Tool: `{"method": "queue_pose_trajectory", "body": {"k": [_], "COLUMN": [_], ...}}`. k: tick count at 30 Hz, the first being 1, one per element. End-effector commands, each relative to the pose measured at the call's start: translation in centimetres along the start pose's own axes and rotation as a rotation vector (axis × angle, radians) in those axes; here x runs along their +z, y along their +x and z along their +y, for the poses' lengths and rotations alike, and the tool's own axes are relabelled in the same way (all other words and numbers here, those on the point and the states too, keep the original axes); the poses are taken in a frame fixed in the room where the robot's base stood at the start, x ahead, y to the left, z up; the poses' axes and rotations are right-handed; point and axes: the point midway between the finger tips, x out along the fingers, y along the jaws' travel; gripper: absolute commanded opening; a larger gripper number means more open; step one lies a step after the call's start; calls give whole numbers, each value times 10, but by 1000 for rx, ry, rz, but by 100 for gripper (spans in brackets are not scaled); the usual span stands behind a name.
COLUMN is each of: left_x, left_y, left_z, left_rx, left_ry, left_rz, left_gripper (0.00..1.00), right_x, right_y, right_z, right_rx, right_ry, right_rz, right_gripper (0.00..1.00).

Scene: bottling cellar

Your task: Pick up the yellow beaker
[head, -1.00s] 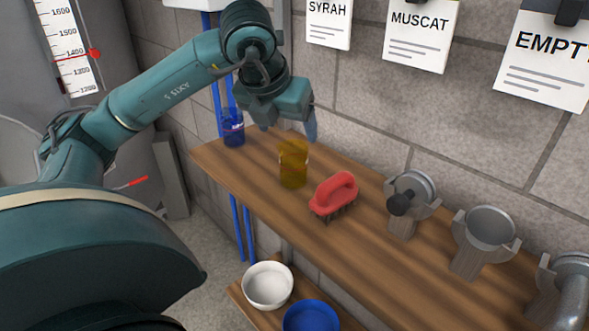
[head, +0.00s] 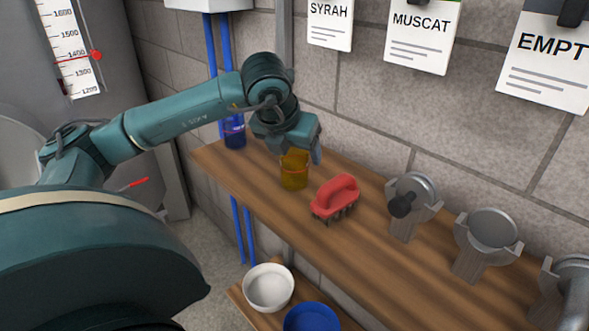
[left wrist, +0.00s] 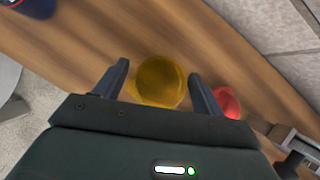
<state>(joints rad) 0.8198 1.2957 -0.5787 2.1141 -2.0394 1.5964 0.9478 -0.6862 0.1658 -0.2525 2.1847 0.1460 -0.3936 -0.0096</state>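The yellow beaker (head: 294,175) stands upright on the wooden shelf, left of the red brush. My left gripper (head: 301,154) is just above it, pointing down and covering part of its top in the head view. In the left wrist view the beaker (left wrist: 160,82) shows between the two open fingers of my left gripper (left wrist: 158,85), with a gap on each side. I cannot tell how far down the fingers reach beside it. My right gripper is in neither view.
The red brush (head: 335,197) is close to the right of the beaker. A blue container (head: 234,133) stands at the shelf's left end. Metal fittings in holders (head: 487,240) line the right side. A white bowl (head: 268,288) and blue bowl (head: 311,319) sit below.

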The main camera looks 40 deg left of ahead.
Motion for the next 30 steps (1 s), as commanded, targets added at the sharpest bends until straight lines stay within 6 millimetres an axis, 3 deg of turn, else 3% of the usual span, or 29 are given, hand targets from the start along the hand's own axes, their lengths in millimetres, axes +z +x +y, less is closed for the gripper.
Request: {"method": "queue_pose_trajectory", "body": {"k": [15,23,30], "left_x": [0,3,24], "left_y": [-1,-4,-40], "left_z": [0,0,-1], "left_rx": [-1,-2,-5], "left_ry": [0,-1,-2], "left_rz": [-1,-2,-6], "left_gripper": [28,28,28], "right_x": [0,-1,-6], "right_y": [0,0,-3], "right_z": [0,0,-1], "right_rx": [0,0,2], "right_ry": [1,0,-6], "right_rz": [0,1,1], "right_gripper": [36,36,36]}}
